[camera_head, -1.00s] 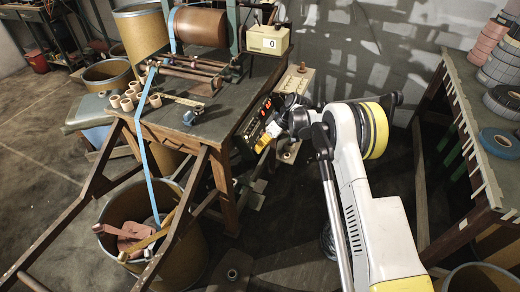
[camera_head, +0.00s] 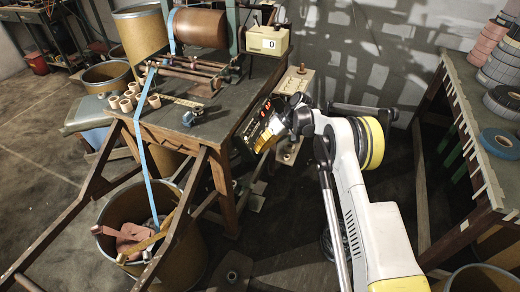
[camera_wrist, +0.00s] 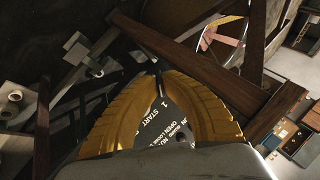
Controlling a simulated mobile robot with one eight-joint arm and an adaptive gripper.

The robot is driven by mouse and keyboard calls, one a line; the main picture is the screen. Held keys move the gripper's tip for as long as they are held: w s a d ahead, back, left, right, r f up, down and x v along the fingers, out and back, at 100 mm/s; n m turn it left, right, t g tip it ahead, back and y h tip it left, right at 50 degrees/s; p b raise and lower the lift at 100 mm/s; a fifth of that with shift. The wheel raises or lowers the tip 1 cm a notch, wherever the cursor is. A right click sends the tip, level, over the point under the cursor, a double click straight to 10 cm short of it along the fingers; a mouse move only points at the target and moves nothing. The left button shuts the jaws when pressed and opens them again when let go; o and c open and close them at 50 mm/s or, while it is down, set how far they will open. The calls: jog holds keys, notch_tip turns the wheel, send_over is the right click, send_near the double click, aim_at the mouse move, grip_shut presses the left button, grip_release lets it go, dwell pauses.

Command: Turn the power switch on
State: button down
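The dark control box (camera_head: 262,112) with red lit displays is mounted at the right end of the workbench. My gripper (camera_head: 261,149), with yellow fingers, is at the front of this box, partly hidden by my wrist. In the wrist view the two yellow fingers of my gripper (camera_wrist: 157,72) curve together and their tips meet or nearly meet.
The workbench (camera_head: 215,125) carries a brown roller (camera_head: 201,27), several small tan cores (camera_head: 127,100) and a counter box (camera_head: 267,42) reading 0. A blue tape (camera_head: 146,165) runs down towards a bin (camera_head: 185,250). A table (camera_head: 500,180) with tape rolls stands at the right.

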jog(key=c, duration=1.6)
grip_release()
jog(key=shift+o, duration=0.2)
jog(key=v, duration=1.2)
